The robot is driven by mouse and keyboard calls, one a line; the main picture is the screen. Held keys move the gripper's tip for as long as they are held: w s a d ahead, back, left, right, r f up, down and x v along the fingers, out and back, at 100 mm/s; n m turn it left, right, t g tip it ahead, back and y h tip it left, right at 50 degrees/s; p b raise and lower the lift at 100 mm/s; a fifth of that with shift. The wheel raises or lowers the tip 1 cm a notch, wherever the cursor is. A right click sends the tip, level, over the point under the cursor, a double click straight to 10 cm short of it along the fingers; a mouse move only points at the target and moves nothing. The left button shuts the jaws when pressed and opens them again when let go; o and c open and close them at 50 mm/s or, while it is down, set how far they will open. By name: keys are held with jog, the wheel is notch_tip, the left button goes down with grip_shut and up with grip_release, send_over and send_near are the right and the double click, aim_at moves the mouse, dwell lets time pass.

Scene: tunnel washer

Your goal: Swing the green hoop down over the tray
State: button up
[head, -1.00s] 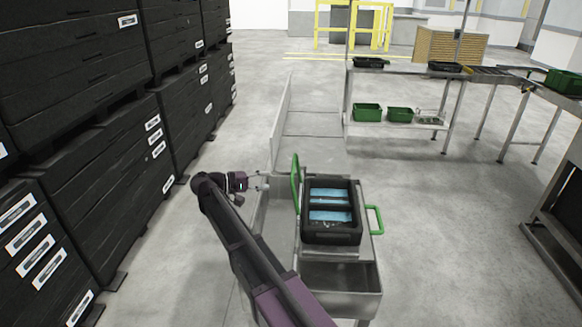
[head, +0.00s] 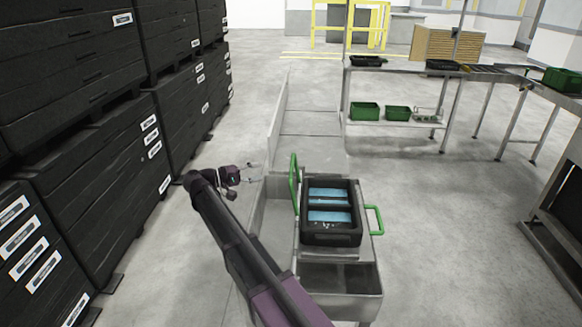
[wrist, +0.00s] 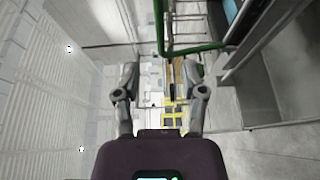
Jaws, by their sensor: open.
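The green hoop (head: 294,184) stands upright along the left side of the black tray (head: 331,240). The tray sits on a metal washer bench and holds blue pieces (head: 330,216). My gripper (head: 252,173) is to the left of the hoop, open and empty, apart from it. In the wrist view my gripper (wrist: 161,92) shows its two fingers spread with nothing between them. A green bar (wrist: 160,25), seemingly the hoop, shows above the fingers there, not between them.
A second green bar (head: 376,221) sticks out at the tray's right. Stacked black crates (head: 128,150) line the left. A metal table (head: 400,72) with green bins (head: 365,111) stands behind at right. Open floor lies between bench and crates.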

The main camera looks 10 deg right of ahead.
aim_at(292, 164)
jog(key=d, duration=0.4)
jog(key=w+d, duration=0.1)
jog(key=d, duration=0.7)
jog(key=shift+w+f, duration=0.1)
jog(key=shift+w, duration=0.15)
grip_shut()
